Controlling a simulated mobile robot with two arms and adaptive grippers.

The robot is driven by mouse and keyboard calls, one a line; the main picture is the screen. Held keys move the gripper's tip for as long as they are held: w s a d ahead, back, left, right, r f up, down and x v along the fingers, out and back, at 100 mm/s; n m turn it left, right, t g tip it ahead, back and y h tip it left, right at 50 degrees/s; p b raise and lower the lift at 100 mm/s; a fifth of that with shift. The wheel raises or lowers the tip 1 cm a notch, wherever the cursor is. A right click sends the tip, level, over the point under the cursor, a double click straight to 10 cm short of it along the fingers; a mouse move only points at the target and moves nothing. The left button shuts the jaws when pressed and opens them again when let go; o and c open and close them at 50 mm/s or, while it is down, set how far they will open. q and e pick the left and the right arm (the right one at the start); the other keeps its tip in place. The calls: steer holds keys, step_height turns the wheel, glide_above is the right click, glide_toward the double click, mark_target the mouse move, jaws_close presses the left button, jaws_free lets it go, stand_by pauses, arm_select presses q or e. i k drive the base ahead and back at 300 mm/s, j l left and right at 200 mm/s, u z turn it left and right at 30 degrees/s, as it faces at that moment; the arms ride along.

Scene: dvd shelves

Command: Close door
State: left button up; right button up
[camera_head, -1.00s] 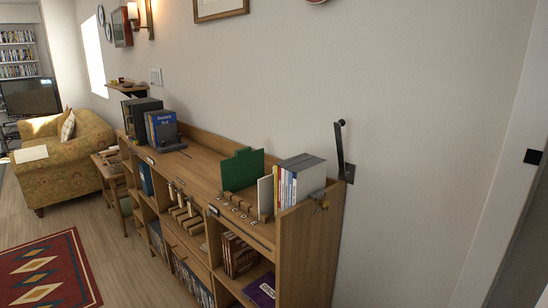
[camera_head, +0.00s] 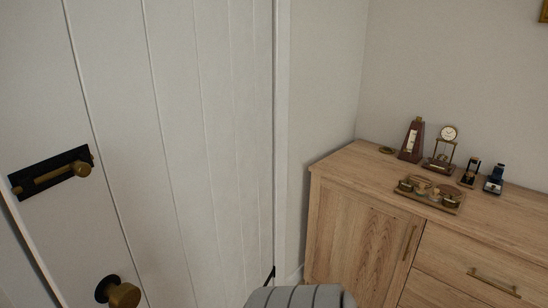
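A white plank door (camera_head: 185,130) fills the left half of the head view. A brass slide bolt on a black plate (camera_head: 52,171) is mounted on it at the left. A round brass knob (camera_head: 122,294) sits below the bolt, near the bottom edge. The door's right side meets a white frame (camera_head: 282,120). I cannot tell whether the door is fully shut. A grey ribbed part at the bottom centre looks like part of my own arm. Neither gripper shows.
A wooden sideboard (camera_head: 362,228) stands to the right of the door. On its top are a metronome (camera_head: 411,140), a small brass clock (camera_head: 446,148), a tray with small brass pieces (camera_head: 428,195) and several other small ornaments. A bare wall (camera_head: 325,90) lies between door and sideboard.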

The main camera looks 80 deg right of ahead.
mark_target(170, 101)
steer(key=z, duration=2)
steer(key=k+l, duration=0.05)
